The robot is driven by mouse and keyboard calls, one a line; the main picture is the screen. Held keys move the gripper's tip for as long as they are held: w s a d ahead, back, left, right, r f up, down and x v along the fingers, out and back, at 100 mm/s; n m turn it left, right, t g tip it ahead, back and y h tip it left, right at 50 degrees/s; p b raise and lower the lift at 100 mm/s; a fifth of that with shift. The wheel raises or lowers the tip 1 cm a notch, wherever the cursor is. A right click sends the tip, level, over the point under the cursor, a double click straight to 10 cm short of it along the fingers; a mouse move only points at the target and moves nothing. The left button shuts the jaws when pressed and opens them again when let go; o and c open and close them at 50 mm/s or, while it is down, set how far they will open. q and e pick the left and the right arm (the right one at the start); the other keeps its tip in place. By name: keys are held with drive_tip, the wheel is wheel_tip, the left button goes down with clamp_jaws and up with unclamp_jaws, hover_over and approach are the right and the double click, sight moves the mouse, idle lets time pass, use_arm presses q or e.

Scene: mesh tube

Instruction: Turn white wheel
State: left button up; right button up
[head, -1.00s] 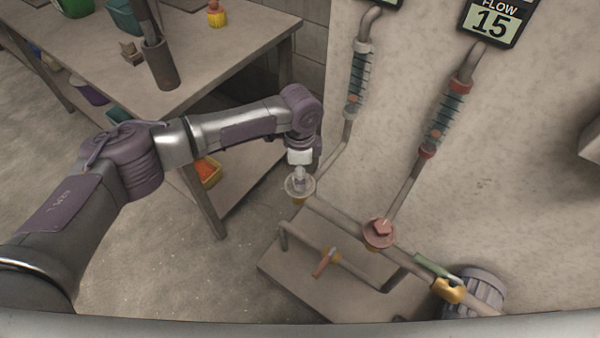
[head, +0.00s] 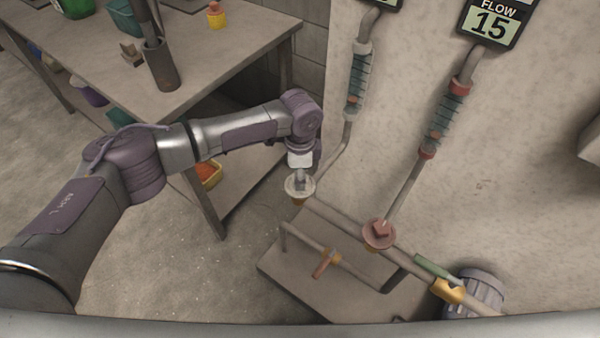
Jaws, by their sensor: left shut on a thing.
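The white wheel (head: 299,187) is a small pale disc with a raised grip, on the left end of the pipe run. My left gripper (head: 300,172) comes down on it from above and is shut on its raised grip. The fingers are small here, and the wrist hides part of them. My right gripper is not in view.
A red wheel (head: 379,234) sits further right on the same pipe. A yellow valve with a green handle (head: 440,272) and a lower pipe with an orange handle (head: 325,263) are near. A flow display (head: 491,22) reads 15. A workbench (head: 235,50) stands at the left.

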use_arm(q)
drive_tip(key=shift+r+n+p, duration=0.15)
drive_tip(key=shift+n+p, duration=0.25)
drive_tip(key=shift+p, duration=0.15)
drive_tip(key=n+p, duration=0.9)
drive_tip(key=shift+n, duration=0.3)
drive_tip(key=n+p, duration=0.1)
drive_tip(key=n, duration=0.1)
drive_tip(key=shift+n+p, duration=0.4)
drive_tip(key=n+p, duration=0.1)
drive_tip(key=n, duration=0.2)
drive_tip(key=shift+n+p, duration=0.3)
drive_tip(key=shift+p, duration=0.1)
drive_tip(key=n+p, duration=0.1)
drive_tip(key=n, duration=0.2)
drive_tip(key=shift+n+p, duration=0.4)
drive_tip(key=shift+n, duration=1.2)
drive_tip(key=shift+w, duration=0.1)
